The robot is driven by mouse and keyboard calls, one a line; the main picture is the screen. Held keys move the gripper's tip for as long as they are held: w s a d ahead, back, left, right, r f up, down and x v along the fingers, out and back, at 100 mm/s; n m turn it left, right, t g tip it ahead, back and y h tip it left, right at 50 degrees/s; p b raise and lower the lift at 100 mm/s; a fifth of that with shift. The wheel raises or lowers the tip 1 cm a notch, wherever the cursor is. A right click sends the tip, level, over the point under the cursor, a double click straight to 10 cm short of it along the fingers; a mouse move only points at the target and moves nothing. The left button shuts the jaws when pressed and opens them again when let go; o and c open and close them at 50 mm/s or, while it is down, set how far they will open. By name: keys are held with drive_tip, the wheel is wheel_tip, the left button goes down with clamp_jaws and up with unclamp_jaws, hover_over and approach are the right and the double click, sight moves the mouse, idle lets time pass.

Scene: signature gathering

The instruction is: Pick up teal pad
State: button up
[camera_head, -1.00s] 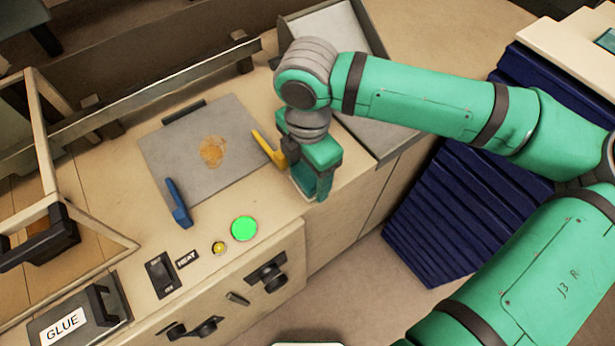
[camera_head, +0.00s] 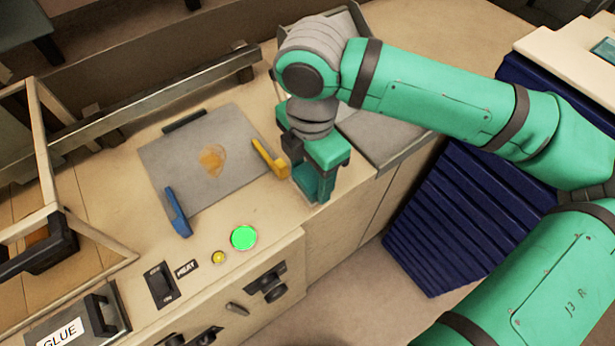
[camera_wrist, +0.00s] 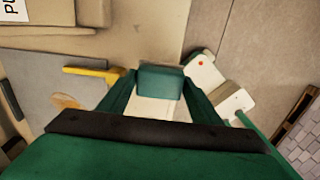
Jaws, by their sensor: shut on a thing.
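The teal pad (camera_wrist: 160,82) is a small block between my fingertips in the wrist view. My gripper (camera_wrist: 158,95) is shut on it, with one finger on each side. In the head view my gripper (camera_head: 313,190) is at the front right of the workbench, just right of the yellow bracket. The pad (camera_head: 303,184) is partly hidden there by the fingers. I cannot tell whether its underside touches the bench.
A grey plate (camera_head: 190,150) with an orange stain lies left of my gripper, with blue (camera_head: 177,212) and yellow (camera_head: 268,160) brackets at its edges. A lit green button (camera_head: 243,237) is in front. A grey tray (camera_head: 385,135) stands behind right.

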drive_tip(key=s+r, duration=0.1)
drive_tip(key=s+d+r, duration=0.1)
drive_tip(key=s+r, duration=0.1)
drive_tip(key=r, duration=0.1)
drive_tip(key=shift+d, duration=0.4)
drive_tip(key=s+d+r, duration=0.4)
drive_tip(key=s, duration=0.4)
drive_tip(key=shift+d+r, duration=0.25)
drive_tip(key=shift+d, duration=0.15)
drive_tip(key=shift+o, duration=1.1)
drive_tip(key=shift+w, duration=0.1)
drive_tip(key=shift+c, duration=0.5)
